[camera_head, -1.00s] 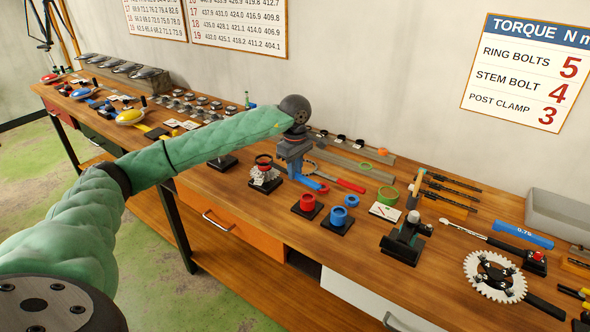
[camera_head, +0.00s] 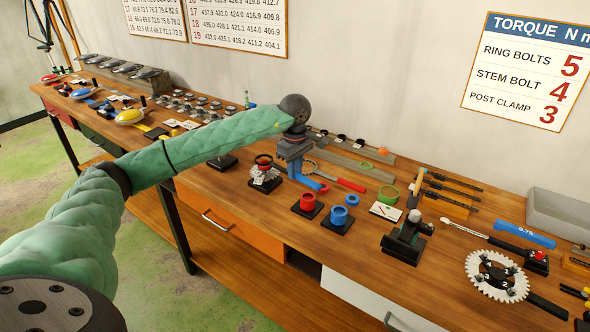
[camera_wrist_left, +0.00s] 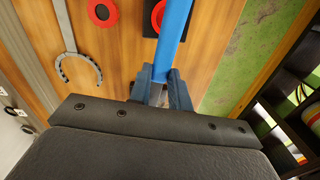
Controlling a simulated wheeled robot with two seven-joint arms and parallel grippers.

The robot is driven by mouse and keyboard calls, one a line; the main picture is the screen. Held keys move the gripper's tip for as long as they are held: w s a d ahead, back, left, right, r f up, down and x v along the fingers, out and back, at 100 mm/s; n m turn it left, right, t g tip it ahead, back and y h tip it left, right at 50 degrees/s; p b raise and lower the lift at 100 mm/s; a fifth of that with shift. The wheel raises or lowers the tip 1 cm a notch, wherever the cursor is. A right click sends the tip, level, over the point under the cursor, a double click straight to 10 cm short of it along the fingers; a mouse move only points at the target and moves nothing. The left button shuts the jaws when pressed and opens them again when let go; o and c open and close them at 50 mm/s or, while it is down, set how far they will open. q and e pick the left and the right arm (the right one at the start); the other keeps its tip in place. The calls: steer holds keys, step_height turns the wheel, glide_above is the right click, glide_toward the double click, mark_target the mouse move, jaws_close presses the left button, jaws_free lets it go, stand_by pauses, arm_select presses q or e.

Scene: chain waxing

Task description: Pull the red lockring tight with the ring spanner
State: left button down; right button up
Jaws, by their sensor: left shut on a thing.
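My left gripper (camera_head: 294,152) is over the bench, pointing down, and also shows in the left wrist view (camera_wrist_left: 162,92). Its jaws are shut on a blue bar-like tool, which I take for the ring spanner (camera_wrist_left: 173,38). In the head view the blue spanner (camera_head: 297,172) reaches down and right from the jaws toward the bench top. The red lockring (camera_head: 263,159) appears on top of a small cassette stand (camera_head: 265,184), just left of the gripper. I cannot tell whether the spanner touches the lockring. My right gripper is not in view.
A red socket (camera_head: 307,202) and a blue socket (camera_head: 338,216) stand on black bases to the right. A red-handled tool (camera_head: 348,185) lies behind them. A dark clamp (camera_head: 405,238) and a chainring (camera_head: 492,277) are farther right. Bare wood (camera_head: 225,182) shows left of the stand.

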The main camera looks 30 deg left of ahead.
arm_select(q)
steer(key=shift+f+b, duration=0.85)
steer(key=shift+f, duration=0.05)
stand_by(0.4)
steer(key=c, duration=1.8)
jaws_free()
jaws_close()
steer(key=shift+s+a+f+m+b, duration=0.15)
steer(key=shift+s+m+b, duration=0.15)
steer(key=shift+s+b, duration=0.25)
steer(key=shift+s+a+m+b, duration=0.1)
steer(key=shift+s+m+b, duration=0.3)
steer(key=shift+m+b, duration=0.1)
